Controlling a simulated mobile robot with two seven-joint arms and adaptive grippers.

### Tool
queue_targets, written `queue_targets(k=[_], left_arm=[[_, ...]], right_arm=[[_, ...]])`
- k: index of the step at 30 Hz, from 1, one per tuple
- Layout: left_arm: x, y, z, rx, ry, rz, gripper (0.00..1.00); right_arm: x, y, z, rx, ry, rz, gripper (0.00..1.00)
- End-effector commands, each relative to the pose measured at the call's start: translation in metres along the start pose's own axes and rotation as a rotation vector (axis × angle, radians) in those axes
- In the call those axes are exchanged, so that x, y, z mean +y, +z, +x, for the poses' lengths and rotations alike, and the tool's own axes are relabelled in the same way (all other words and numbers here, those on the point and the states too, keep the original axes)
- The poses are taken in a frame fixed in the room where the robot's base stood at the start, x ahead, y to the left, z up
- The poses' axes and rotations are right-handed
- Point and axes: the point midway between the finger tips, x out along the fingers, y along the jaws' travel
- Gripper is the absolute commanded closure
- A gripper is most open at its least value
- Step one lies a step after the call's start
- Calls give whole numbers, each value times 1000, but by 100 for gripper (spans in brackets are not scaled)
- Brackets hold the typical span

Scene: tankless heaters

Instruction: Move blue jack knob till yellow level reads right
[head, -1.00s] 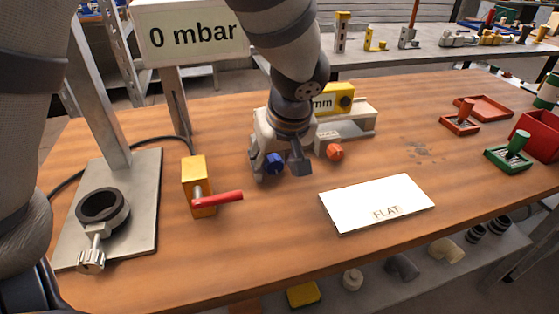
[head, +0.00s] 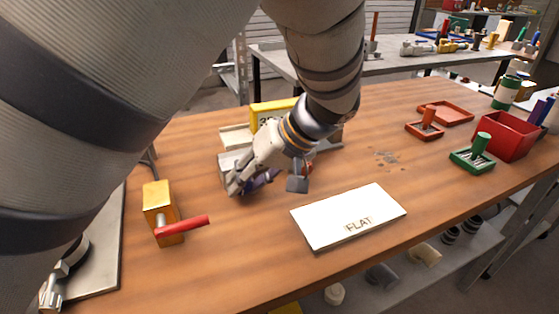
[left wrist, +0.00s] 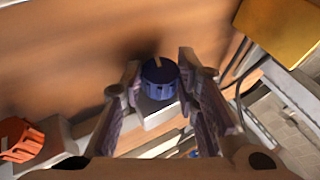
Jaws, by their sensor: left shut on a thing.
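The blue jack knob (left wrist: 160,80), dark blue and ribbed with a pale mark, sits between the two fingers of my left gripper (left wrist: 158,84) in the left wrist view. The gripper (head: 268,182) is shut on it. In the head view the knob (head: 262,178) is mostly hidden by the fingers. The yellow level (head: 272,110) stands behind my wrist on the pale jack base (head: 234,138). Its display is mostly covered, so I cannot read it. An orange knob (left wrist: 20,140) is on the jack's other end.
A gold block with a red lever (head: 182,226) stands at the left. A white card marked FLAT (head: 348,216) lies in front. Green (head: 472,158) and orange (head: 425,130) trays and a red bin (head: 505,138) are at the right.

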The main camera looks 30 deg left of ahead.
Motion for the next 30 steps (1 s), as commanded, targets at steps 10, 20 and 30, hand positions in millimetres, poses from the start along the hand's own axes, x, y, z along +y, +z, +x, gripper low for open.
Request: queue_targets(k=[10,20,30], left_arm=[[-1,-1,-1,2,2,-2,52],[-9,-3,-3,-4,159,-73,52],[-28,0,-39,-21,469,-194,52]], right_arm=[[0,-1,-1,2,0,0,49],[0,-10,-12,44,-2,0,49],[0,-10,-14,48,-2,0,49]])
